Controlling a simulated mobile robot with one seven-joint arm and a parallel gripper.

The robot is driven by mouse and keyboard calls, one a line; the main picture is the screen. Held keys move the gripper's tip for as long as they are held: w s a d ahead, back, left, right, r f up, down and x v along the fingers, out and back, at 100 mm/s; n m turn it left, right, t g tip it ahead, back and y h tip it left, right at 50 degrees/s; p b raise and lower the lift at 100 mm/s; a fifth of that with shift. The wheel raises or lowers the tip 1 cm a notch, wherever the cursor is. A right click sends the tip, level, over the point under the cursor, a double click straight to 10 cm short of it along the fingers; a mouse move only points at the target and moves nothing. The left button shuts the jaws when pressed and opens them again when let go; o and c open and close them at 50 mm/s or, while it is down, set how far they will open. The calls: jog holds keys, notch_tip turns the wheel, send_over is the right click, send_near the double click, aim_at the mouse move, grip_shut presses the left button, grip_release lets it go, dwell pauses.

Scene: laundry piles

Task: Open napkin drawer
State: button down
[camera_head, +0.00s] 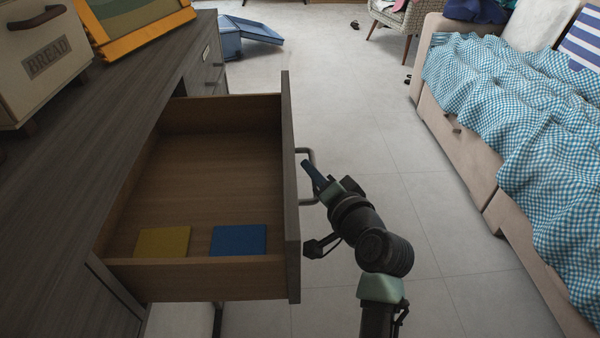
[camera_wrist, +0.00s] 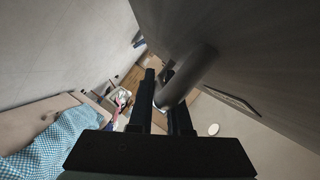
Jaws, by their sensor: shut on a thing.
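The napkin drawer (camera_head: 205,190) is pulled far out of the dark wooden cabinet in the head view. A yellow napkin (camera_head: 163,242) and a blue napkin (camera_head: 239,240) lie flat inside, near its front-left wall in the picture's lower part. The drawer's handle (camera_head: 307,152) is a dark curved bar on the outer face. My gripper (camera_head: 312,178) is at this handle and shut on it. In the wrist view the handle (camera_wrist: 190,78) passes between the two fingers of my gripper (camera_wrist: 160,95). The fingertips are partly hidden by the handle.
A bread box (camera_head: 45,60) and an orange-framed board (camera_head: 135,25) stand on the cabinet top (camera_head: 110,110). A beige sofa (camera_head: 455,150) with a blue checked cloth (camera_head: 540,130) is at the right. A blue bin (camera_head: 240,38) lies farther back.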

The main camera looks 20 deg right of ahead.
jog(key=shift+d, duration=0.1)
jog(key=c, duration=0.9)
grip_release()
jog(key=shift+o, duration=0.2)
jog(key=p+v, duration=0.4)
jog(key=v, duration=0.9)
jog(key=shift+p, duration=0.3)
